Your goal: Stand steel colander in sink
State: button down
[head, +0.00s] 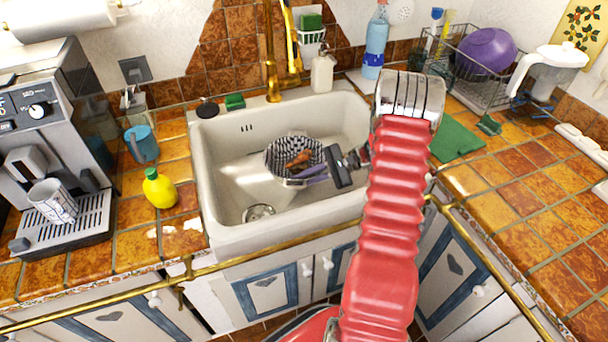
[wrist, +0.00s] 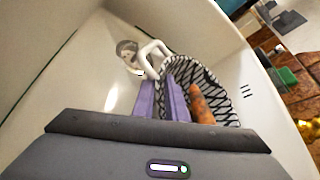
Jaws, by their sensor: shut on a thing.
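The steel colander (head: 282,151) is within the white sink basin (head: 225,180), near its middle, and looks slightly tilted. A brown, elongated item (head: 300,160) lies in it. My gripper (head: 314,173) reaches in from the right and is shut on the near side of the colander. In the wrist view, the purple fingers (wrist: 164,98) are close together at the colander's rim, by a pale loop handle (wrist: 152,58). The patterned bowl (wrist: 187,72) is just right of them. The colander's underside is hidden, so I cannot tell whether it touches the basin floor.
The drain (head: 258,213) shows in the basin, front left of the colander. A brass tap (head: 270,80) stands behind the sink. A yellow bottle (head: 158,188) and blue mug (head: 141,144) stand on the left counter. A brass rail (head: 290,253) runs along the front.

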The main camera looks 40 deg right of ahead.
jog(key=shift+f, duration=1.1)
jog(key=shift+f, duration=0.4)
jog(key=c, duration=1.7)
grip_release()
jog(key=shift+f, duration=0.1)
jog(key=shift+d, duration=0.1)
